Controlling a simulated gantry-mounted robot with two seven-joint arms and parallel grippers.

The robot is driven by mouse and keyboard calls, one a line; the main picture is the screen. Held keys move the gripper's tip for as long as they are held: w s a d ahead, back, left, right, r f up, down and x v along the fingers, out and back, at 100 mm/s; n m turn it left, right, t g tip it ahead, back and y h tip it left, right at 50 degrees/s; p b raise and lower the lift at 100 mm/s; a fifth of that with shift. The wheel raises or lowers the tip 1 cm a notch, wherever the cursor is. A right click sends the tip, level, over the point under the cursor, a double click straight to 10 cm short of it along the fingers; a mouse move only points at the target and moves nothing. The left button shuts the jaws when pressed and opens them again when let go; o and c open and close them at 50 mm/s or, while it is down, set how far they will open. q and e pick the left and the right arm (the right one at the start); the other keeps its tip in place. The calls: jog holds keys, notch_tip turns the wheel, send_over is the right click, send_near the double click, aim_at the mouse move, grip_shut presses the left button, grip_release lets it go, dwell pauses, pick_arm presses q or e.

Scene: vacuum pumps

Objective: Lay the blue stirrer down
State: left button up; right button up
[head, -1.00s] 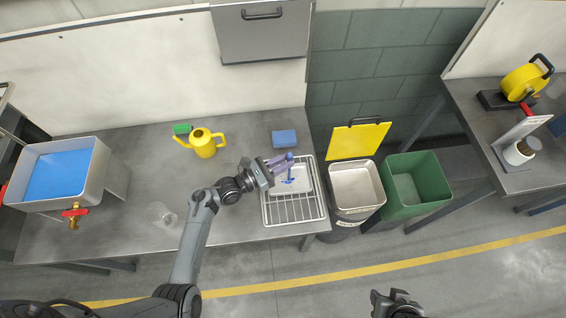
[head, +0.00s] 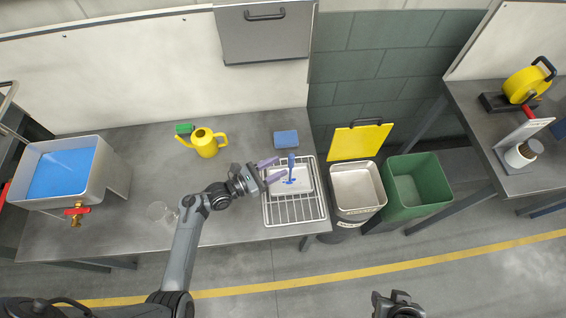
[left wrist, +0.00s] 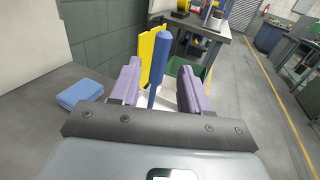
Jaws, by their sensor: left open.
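The blue stirrer (head: 291,165) stands roughly upright, its lower end at a pale tray (head: 303,187) on the wire rack (head: 295,211). My left gripper (head: 276,169) is open, with its purple fingers just left of the stirrer and apart from it in the head view. In the left wrist view the stirrer's handle (left wrist: 160,65) shows between the open fingers (left wrist: 157,88), beyond them; its lower end is hidden there. My right gripper (head: 398,303) is at the bottom edge of the head view, away from the table, and its jaws are unclear.
A yellow watering can (head: 205,146) and a glass beaker (head: 160,211) stand to the left. A metal bin (head: 355,186) and a green bin (head: 416,187) are right of the table. The table between can and rack is mostly clear.

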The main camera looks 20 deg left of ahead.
pick_arm(q)
jog(key=s+a+f+m+g+y, duration=0.3)
jog(key=s+a+m+y, duration=0.3)
jog(key=m, duration=0.4)
jog(key=s+d+r+m+g+y, duration=0.1)
jog(key=s+r+m+g+y, duration=0.1)
jog(key=s+m, duration=0.7)
jog(key=s+d+r+m+g+y, duration=0.1)
jog(key=s+r+m+g+y, duration=0.1)
jog(key=s+r+m+g, duration=0.3)
jog(key=shift+s+d+m+y, duration=0.15)
jog(key=shift+s+m+y, duration=0.25)
jog(key=shift+s+m, duration=2.25)
jog(key=shift+w+r+m+p, duration=0.2)
jog(key=shift+w+m+p, duration=0.1)
jog(key=shift+w+m, duration=0.25)
